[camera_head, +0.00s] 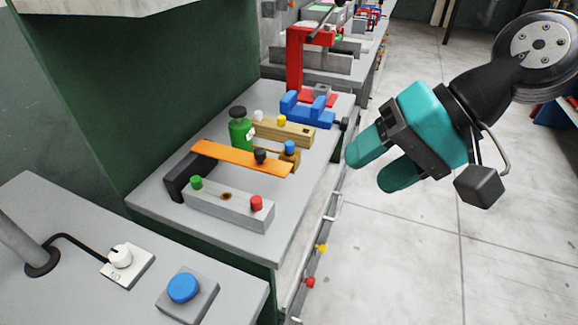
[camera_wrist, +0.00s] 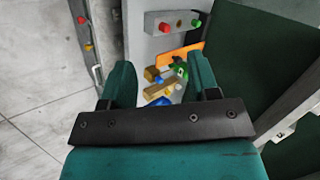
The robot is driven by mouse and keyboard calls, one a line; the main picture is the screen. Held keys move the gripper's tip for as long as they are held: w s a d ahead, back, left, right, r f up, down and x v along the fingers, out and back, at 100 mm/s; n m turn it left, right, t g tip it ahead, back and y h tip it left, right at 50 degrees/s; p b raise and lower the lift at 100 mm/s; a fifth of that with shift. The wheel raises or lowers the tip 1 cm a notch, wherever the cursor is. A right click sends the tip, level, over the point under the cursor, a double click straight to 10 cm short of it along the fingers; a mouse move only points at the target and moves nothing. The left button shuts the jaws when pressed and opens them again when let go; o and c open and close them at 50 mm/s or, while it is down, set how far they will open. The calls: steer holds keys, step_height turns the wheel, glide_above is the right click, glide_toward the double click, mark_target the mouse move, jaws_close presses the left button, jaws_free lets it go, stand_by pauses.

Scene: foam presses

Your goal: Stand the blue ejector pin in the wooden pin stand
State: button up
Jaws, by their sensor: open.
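The wooden pin stand (camera_head: 296,133) is a long block on the grey bench, with a white-headed and a yellow-headed pin upright in it. It also shows in the wrist view (camera_wrist: 157,91). A blue-headed piece (camera_head: 290,147), which looks like the blue ejector pin, is upright just in front of the stand, above a small brass-coloured part. I cannot tell what its shaft sits in. My gripper (camera_head: 380,164) is open and empty, to the right of the bench edge and apart from everything.
An orange bar (camera_head: 225,155) with a black knob, a green bottle (camera_head: 240,133) and a grey block (camera_head: 228,208) with green and red knobs crowd the bench near the stand. A blue vise (camera_head: 306,112) and red press frame (camera_head: 294,62) stand behind. The floor (camera_head: 400,250) is clear.

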steer(key=w+a+f+m+t+y+b, duration=0.25)
steer(key=w+f+m+y+b, duration=0.25)
steer(key=w+f+m+b, duration=0.7)
steer(key=m+t+y, duration=0.2)
steer(key=m+t, duration=0.4)
steer(key=m, duration=0.6)
glide_toward(290, 143)
steer(key=x, duration=0.4)
steer(key=shift+w+a+f, duration=0.1)
steer(key=shift+w+f, duration=0.05)
steer(key=shift+f, duration=0.25)
steer(key=x, duration=0.5)
steer(key=shift+a, duration=0.45)
steer(key=c, duration=1)
jaws_close()
steer(key=shift+r, duration=0.2)
